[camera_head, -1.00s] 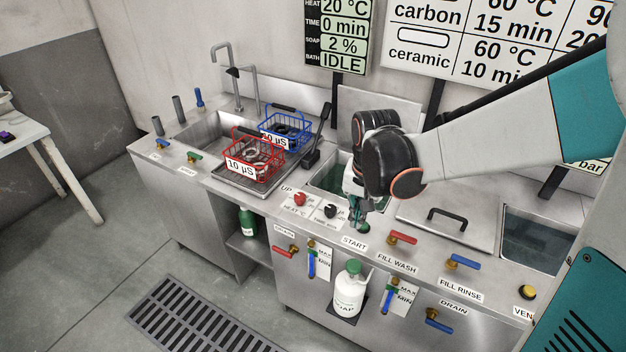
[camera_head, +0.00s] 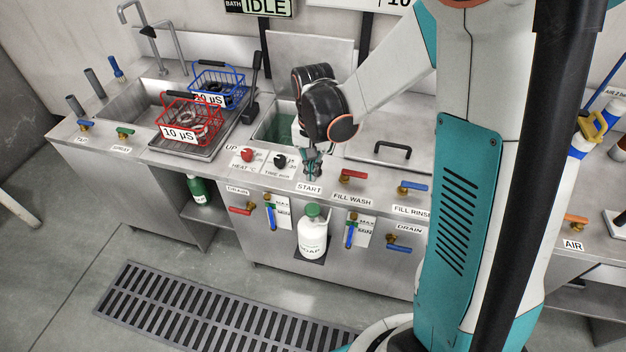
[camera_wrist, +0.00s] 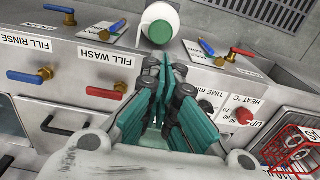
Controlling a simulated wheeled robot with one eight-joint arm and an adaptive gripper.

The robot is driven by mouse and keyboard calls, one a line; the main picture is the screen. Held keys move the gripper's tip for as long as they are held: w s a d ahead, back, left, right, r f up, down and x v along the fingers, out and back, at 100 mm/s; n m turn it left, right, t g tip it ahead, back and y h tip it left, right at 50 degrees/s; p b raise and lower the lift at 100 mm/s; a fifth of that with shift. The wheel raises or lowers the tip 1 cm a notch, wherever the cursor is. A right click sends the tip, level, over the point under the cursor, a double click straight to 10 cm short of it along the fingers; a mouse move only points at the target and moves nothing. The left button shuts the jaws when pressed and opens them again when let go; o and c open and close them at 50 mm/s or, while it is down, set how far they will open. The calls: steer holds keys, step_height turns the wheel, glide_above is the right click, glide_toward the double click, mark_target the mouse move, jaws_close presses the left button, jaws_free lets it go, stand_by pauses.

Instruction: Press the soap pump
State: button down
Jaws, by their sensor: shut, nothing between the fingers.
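The soap pump is a white bottle (camera_head: 313,238) with a green top (camera_head: 312,210) and a SOAP label. It stands upright on a small dark shelf at the front of the steel counter. My gripper (camera_head: 311,174) is shut and empty, pointing down over the counter's front edge by the START label, above and behind the green top. In the wrist view the bottle's green top (camera_wrist: 160,32) shows just beyond my shut fingertips (camera_wrist: 165,62), apart from them in the picture. The exact height gap cannot be told.
A red knob (camera_head: 247,155) and black knob (camera_head: 280,160) stand left of my gripper, the red FILL WASH valve (camera_head: 353,175) right. Blue-handled valves (camera_head: 351,230) flank the bottle. Red (camera_head: 190,122) and blue (camera_head: 218,84) baskets stand left. The floor in front is free around a grate (camera_head: 215,310).

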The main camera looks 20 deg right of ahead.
mark_target(313, 205)
step_height(313, 205, down, 13)
steer(key=b, duration=0.4)
steer(key=shift+r, duration=0.1)
step_height(313, 205, down, 3)
steer(key=b, duration=0.2)
steer(key=shift+b, duration=0.35)
steer(key=shift+r, duration=0.1)
step_height(313, 205, up, 14)
steer(key=p, duration=0.6)
steer(key=shift+r, duration=0.15)
stand_by(0.7)
